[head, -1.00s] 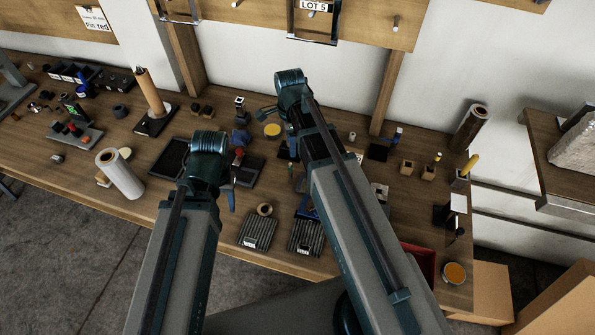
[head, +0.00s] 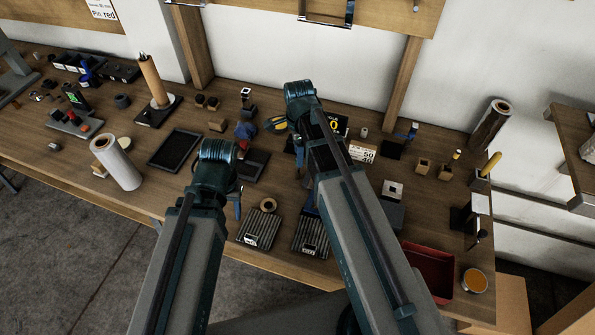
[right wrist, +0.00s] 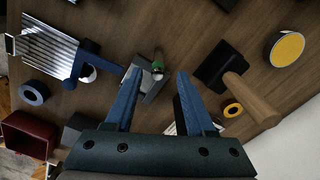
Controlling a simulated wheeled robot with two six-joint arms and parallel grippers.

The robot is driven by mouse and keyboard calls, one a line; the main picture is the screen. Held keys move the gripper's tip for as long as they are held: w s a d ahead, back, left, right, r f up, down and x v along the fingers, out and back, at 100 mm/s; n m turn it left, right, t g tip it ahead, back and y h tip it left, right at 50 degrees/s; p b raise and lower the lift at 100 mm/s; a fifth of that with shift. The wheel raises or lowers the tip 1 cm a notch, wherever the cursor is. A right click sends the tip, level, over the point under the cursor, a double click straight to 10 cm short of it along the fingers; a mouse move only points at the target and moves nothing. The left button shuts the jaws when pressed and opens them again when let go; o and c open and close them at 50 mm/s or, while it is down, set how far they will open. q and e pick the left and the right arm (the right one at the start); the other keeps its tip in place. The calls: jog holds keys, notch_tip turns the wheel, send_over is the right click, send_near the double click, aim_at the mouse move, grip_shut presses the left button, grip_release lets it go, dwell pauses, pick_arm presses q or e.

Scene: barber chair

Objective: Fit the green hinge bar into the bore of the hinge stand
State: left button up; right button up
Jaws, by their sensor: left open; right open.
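In the right wrist view, my right gripper (right wrist: 158,98) is open, with its two blue fingers apart. A small part with a green top (right wrist: 158,66), perhaps the green hinge bar, shows beyond the fingertips. It is at a grey block (right wrist: 151,84), perhaps the hinge stand; I cannot tell whether the green part is in a bore. In the head view, my right gripper (head: 299,163) is mostly hidden by its own arm over the middle of the bench. My left gripper (head: 238,203) is open near the front edge, with only a blue finger clearly showing.
A red bin (head: 428,272) stands at the right. A dark tray (head: 174,150) and a white roll (head: 116,163) are at the left. A yellow disc (right wrist: 287,48) lies on the bench.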

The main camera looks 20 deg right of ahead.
jog(key=shift+f, duration=0.1)
pick_arm(q)
notch_tip(320, 180, down, 5)
jog(key=b, duration=0.5)
jog(key=shift+f, duration=0.15)
pick_arm(e)
send_over(298, 178)
jog(key=f, duration=0.5)
jog(key=shift+w, duration=0.4)
grip_shut()
